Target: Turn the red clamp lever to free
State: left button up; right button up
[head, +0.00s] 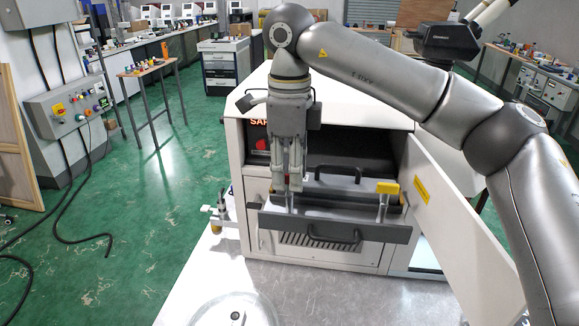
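My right gripper (289,186) points down in front of the white machine, at the left end of the dark drawer front (335,226). Its fingers are close together over the left clamp post (289,203); whether they are shut, or hold anything, is unclear. The red clamp lever cannot be made out clearly; the fingers cover the top of the left post, where only a tiny reddish spot shows beside them. A yellow clamp lever (388,187) sits on the right post. My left gripper is not in view.
The white machine (390,251) has its door (455,220) swung open at the right. A dark handle (338,172) lies behind the drawer front. A round metal piece (233,310) stands on the near table (330,298). Green floor is open at left.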

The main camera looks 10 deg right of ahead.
grip_shut()
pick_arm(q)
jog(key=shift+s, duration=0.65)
pick_arm(e)
jog(key=shift+n, duration=0.5)
jog(key=n, duration=0.3)
jog(key=shift+n+p, duration=0.4)
jog(key=n, duration=0.4)
jog(key=shift+n+p, duration=0.3)
jog(key=n, duration=0.4)
pick_arm(q)
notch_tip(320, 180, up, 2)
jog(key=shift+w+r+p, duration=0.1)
jog(key=shift+p, duration=0.3)
pick_arm(e)
jog(key=n, duration=0.4)
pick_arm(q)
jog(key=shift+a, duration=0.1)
pick_arm(e)
jog(key=shift+n, duration=0.4)
